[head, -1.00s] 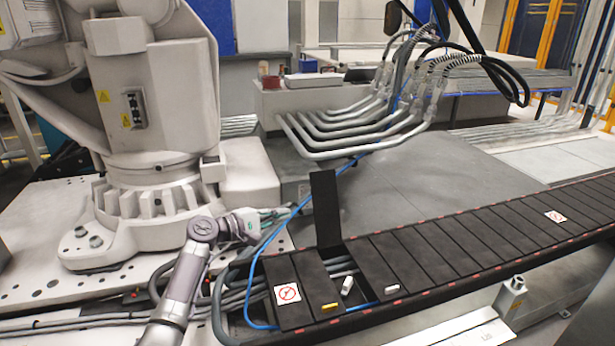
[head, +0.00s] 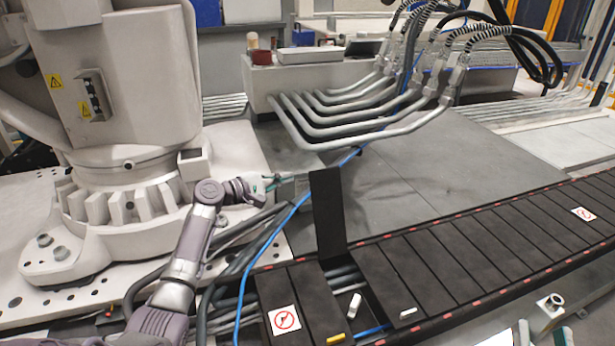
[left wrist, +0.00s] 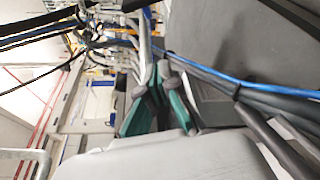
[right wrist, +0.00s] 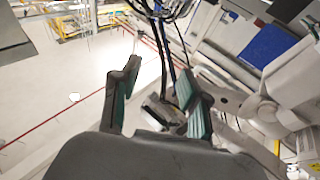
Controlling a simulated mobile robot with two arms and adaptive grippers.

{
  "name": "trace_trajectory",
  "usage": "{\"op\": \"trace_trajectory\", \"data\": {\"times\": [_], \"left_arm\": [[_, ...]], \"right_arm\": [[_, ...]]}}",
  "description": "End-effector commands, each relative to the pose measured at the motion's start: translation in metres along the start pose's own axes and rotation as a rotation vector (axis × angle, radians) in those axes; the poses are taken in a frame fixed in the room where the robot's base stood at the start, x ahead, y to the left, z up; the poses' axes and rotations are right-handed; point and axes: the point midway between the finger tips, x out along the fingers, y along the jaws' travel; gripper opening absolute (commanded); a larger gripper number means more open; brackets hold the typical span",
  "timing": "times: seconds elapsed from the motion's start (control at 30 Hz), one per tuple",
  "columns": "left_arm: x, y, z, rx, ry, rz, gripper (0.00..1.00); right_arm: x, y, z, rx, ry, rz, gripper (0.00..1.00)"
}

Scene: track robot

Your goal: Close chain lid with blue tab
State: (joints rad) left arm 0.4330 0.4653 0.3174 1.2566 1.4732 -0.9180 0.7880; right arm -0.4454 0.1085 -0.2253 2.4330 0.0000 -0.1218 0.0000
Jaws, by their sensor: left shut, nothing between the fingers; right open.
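One dark chain lid (head: 327,213) stands upright, open, over a gap in the cable chain (head: 460,240) where grey cables show. I see no blue tab on it; its far side is hidden. Lids beside the gap have a yellow tab (head: 336,338) and a whitish tab (head: 408,312); another white tab (head: 355,303) shows at the gap. My left gripper (head: 287,179) is shut and empty, left of the standing lid near its top edge; contact is unclear. Its closed fingers show in the left wrist view (left wrist: 160,78). My right gripper (right wrist: 160,75) is open and empty, away from the chain.
A blue cable (head: 288,219) and dark hoses run beside my left arm and the chain's left end. A large white industrial robot (head: 110,130) stands at left. Bent grey pipes (head: 370,115) lie behind the lid. The grey plate (head: 470,155) behind the chain is clear.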

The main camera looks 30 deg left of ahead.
Motion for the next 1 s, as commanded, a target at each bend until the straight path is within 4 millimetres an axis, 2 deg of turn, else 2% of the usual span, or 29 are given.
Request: {"op": "trace_trajectory", "data": {"times": [0.1,0.43,0.7,1.0], "left_arm": [[0.021,-0.001,0.000,0.000,-0.002,0.002,0.00],[0.068,-0.002,0.000,-0.001,-0.001,0.001,0.00],[0.056,0.000,0.029,0.002,0.000,-0.001,0.00],[0.052,0.000,0.038,0.000,0.000,0.000,0.00]], "right_arm": [[-0.001,-0.003,-0.020,0.005,0.136,-0.007,0.45],[-0.022,-0.010,-0.078,0.022,0.510,-0.023,0.45],[-0.015,-0.009,-0.070,0.018,0.436,-0.020,0.45],[-0.014,-0.009,-0.067,0.017,0.419,-0.019,0.45]]}}
